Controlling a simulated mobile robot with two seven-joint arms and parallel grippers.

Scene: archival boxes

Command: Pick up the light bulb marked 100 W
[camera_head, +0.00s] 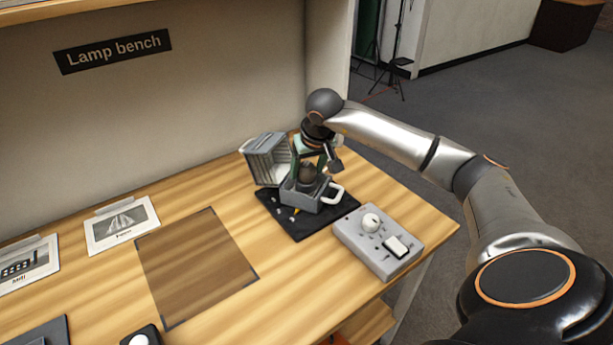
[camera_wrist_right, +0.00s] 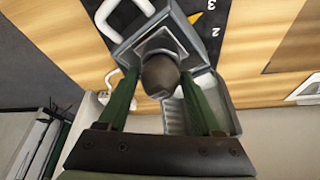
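A dark, rounded bulb (camera_head: 307,173) stands in the grey lamp housing (camera_head: 309,197) on the bench. The bulb also shows in the right wrist view (camera_wrist_right: 160,76), end-on. No 100 W marking is readable on it. My right gripper (camera_head: 318,167) points down over the housing. In the right wrist view its green fingers (camera_wrist_right: 159,80) are apart, one on each side of the bulb, with gaps visible beside it. The gripper partly hides the bulb in the head view. My left gripper is not in view.
The housing's ribbed lid (camera_head: 268,160) stands open behind, close to my gripper. A white handle (camera_head: 334,193) sticks out at right. The housing is on a black numbered mat (camera_head: 292,227). A grey control box (camera_head: 382,243) is beside it. A dark marked square (camera_head: 196,267) lies empty at left.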

